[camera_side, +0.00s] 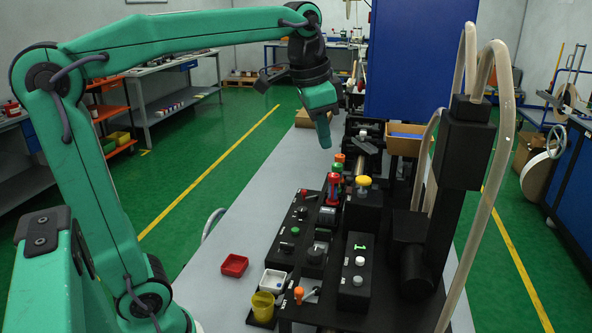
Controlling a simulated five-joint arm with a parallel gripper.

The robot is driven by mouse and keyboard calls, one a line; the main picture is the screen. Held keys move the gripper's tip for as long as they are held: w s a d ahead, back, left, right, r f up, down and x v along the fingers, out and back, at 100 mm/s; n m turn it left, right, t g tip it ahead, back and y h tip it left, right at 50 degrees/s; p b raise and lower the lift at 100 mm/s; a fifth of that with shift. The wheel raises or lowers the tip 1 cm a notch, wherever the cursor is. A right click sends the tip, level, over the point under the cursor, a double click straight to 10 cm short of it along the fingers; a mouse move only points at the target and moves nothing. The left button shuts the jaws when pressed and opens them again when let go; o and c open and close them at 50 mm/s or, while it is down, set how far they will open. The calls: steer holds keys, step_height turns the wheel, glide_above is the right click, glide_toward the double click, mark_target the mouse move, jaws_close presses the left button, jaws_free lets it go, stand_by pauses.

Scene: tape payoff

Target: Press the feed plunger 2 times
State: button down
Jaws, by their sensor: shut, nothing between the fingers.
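My gripper (325,142) is shut and empty. It points down above the far part of the bench, clear of the parts below it. A yellow round-topped plunger (363,182) stands on a black block in the middle of the black equipment; it looks like the feed plunger, but I cannot read a label. It is lower than my gripper and to its right, and they are apart. A black panel (357,280) in front of it has a green mark like a 1 and pale round buttons.
Red and green upright parts (333,188) stand left of the yellow plunger. A tall black column (463,150) with pale hoses rises on the right. A red tray (234,265), a white tray (274,281) and a yellow cup (263,306) sit at front left.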

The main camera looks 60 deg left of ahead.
mark_target(364, 178)
steer(key=w+a+r+m+g, duration=0.2)
steer(key=w+m, duration=0.2)
steer(key=w, duration=0.9)
steer(key=shift+w+a+r+m+g, duration=0.15)
steer(key=shift+w+r+m+g, duration=0.15)
steer(key=shift+r+m+g, duration=0.1)
steer(key=shift+f, duration=0.3)
steer(key=shift+w+a+f, duration=0.1)
steer(key=shift+f, duration=3.3)
steer(key=shift+w+a+f, duration=0.1)
steer(key=shift+f, duration=3.3)
steer(key=shift+s+f, duration=0.1)
steer(key=shift+f, duration=1.4)
